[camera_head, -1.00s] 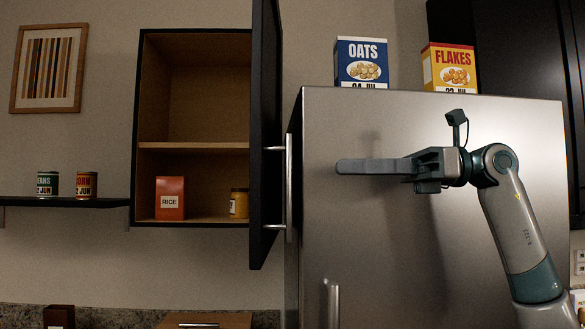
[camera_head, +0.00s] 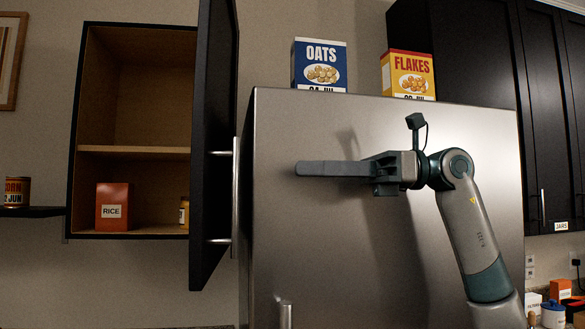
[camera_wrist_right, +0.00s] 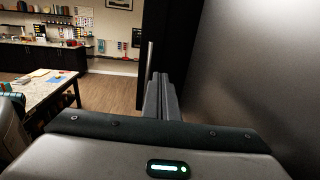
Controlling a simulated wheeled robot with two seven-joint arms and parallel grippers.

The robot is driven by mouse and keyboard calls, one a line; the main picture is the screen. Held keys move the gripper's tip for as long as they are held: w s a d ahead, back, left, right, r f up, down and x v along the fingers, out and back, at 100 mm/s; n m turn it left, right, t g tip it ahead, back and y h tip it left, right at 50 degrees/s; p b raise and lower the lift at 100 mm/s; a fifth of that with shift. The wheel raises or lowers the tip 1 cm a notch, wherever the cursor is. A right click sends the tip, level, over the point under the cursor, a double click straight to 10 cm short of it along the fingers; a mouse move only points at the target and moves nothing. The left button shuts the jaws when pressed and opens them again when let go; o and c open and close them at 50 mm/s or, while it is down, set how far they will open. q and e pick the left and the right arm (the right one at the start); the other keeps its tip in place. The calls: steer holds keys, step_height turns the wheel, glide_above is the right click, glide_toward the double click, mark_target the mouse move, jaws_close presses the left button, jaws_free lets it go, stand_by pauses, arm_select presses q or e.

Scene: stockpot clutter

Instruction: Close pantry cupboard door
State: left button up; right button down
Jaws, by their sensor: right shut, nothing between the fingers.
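The pantry cupboard (camera_head: 74,150) hangs on the wall at the left of the head view. Its dark door (camera_head: 212,120) is swung wide open, jutting out on the cupboard's right side. A long silver bar handle (camera_head: 235,195) is on the door's right-hand face. A red rice box (camera_head: 114,207) and a partly hidden yellow-lidded jar (camera_head: 184,212) stand on the cupboard's bottom. My right gripper (camera_head: 298,168) is shut and empty, pointing left, to the right of the handle and apart from it. In the right wrist view the shut fingers (camera_wrist_right: 160,82) point towards the dark door panel (camera_wrist_right: 157,45).
The steel fridge (camera_head: 390,240) stands right behind my right arm. An oats box (camera_head: 320,66) and a flakes box (camera_head: 408,75) stand on top of it. A wall shelf (camera_head: 30,212) with a corn can (camera_head: 17,191) is at the far left.

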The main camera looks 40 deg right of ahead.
steer(key=p, duration=0.3)
glide_toward(210, 168)
steer(key=p+x, duration=0.1)
steer(key=x, duration=0.4)
steer(key=shift+w+a+r+p, duration=0.1)
steer(key=shift+a+r+p, duration=0.05)
steer(key=shift+a+p, duration=0.15)
steer(key=shift+w+a, duration=0.25)
arm_select(q)
steer(key=s+a+r+g, duration=0.1)
steer(key=s+a+r, duration=0.1)
steer(key=s, duration=0.4)
steer(key=shift+a+r+g+y, duration=0.15)
steer(key=shift+r+g+y, duration=0.15)
steer(key=shift+r, duration=0.4)
arm_select(e)
steer(key=shift+a, duration=0.1)
arm_select(q)
steer(key=shift+s, duration=0.1)
arm_select(e)
steer(key=shift+w, duration=0.1)
